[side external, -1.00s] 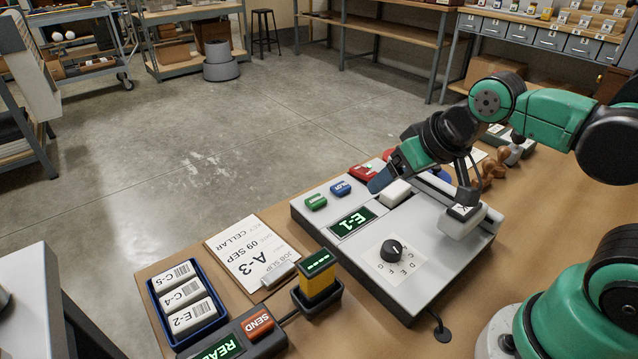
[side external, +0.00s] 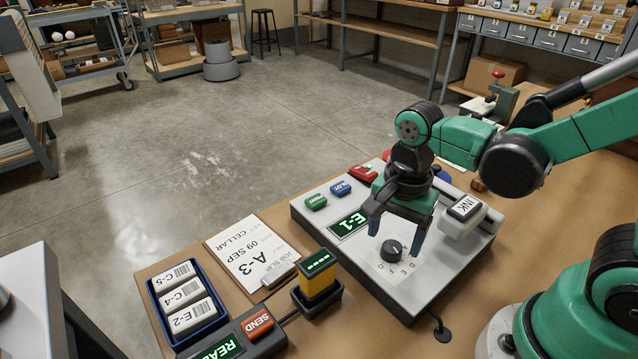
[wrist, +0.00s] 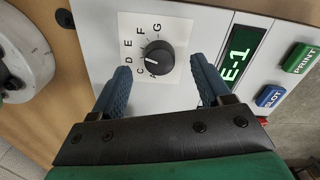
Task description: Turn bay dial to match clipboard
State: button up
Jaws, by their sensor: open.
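The black bay dial (side external: 391,251) sits on a white lettered plate on the grey console (side external: 440,270). The wrist view shows the dial (wrist: 159,57) with a white pointer line and letters around it; the exact letter pointed at is unclear. The green console display (side external: 353,222) reads E-1. The clipboard (side external: 252,252) left of the console holds a job slip reading A-3, CELLAR, 09 SEP, upside down in the side view. My gripper (side external: 394,243) is open over the dial, fingers pointing down on either side of it. Contact cannot be told.
An INK block (side external: 466,207) stands right of my gripper. A blue tray (side external: 156,293) of labelled blocks, a yellow-and-black device (side external: 318,284) and a SEND button (side external: 258,323) are left.

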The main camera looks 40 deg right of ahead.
jog(key=shift+f, duration=0.95)
grip_shut()
